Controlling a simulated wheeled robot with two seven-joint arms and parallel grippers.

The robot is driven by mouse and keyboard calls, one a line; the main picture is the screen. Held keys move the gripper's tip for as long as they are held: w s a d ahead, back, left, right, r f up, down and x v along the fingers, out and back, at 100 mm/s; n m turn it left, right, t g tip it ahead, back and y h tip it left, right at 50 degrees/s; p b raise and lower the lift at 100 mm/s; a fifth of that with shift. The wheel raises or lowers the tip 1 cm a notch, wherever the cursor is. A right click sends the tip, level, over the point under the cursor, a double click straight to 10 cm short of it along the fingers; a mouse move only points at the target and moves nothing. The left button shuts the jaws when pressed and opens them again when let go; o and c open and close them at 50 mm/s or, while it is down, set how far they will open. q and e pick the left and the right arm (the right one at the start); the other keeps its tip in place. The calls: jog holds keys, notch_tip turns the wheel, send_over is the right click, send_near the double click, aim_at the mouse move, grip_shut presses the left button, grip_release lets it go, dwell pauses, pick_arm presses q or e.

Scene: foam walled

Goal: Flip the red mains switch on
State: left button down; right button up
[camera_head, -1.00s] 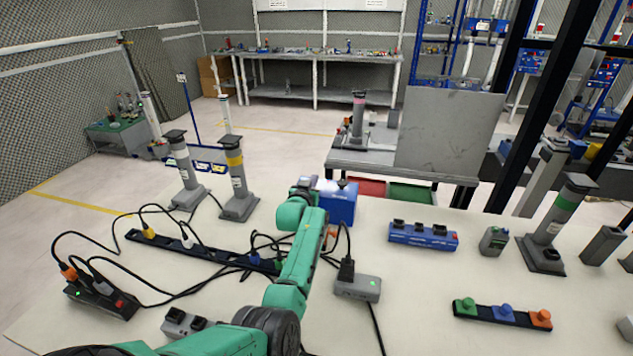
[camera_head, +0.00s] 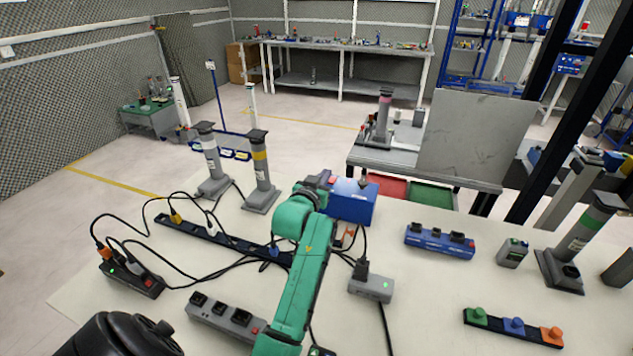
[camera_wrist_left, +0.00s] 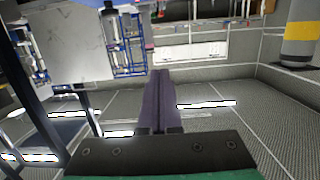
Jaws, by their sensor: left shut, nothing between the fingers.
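My left gripper (camera_head: 322,178) is at the end of the green arm, beside the blue box (camera_head: 354,203) at the table's far edge. A small red patch shows there, partly hidden, and I cannot tell if it is the switch. In the left wrist view the two fingers (camera_wrist_left: 158,75) are pressed together with nothing between them. Other small red parts show on the black power strip (camera_head: 148,282) at the left and on the grey strip (camera_head: 225,318) in front. I cannot tell which red part is the mains switch. My right gripper is not in view.
Black cables lie around the long dark strip (camera_head: 195,231). A grey box (camera_head: 371,287) with a plug stands right of my arm. Posts (camera_head: 261,175) stand at the back left. A blue box with black knobs (camera_head: 440,242) and a button strip (camera_head: 512,327) are at the right.

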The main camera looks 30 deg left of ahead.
pick_arm(q)
jog(key=s+d+r, duration=0.1)
jog(key=s+r, duration=0.2)
jog(key=s, duration=0.3)
jog(key=shift+s+d+b, duration=0.15)
jog(key=shift+d+b, duration=0.15)
jog(key=shift+d, duration=0.05)
jog(key=shift+a, duration=0.1)
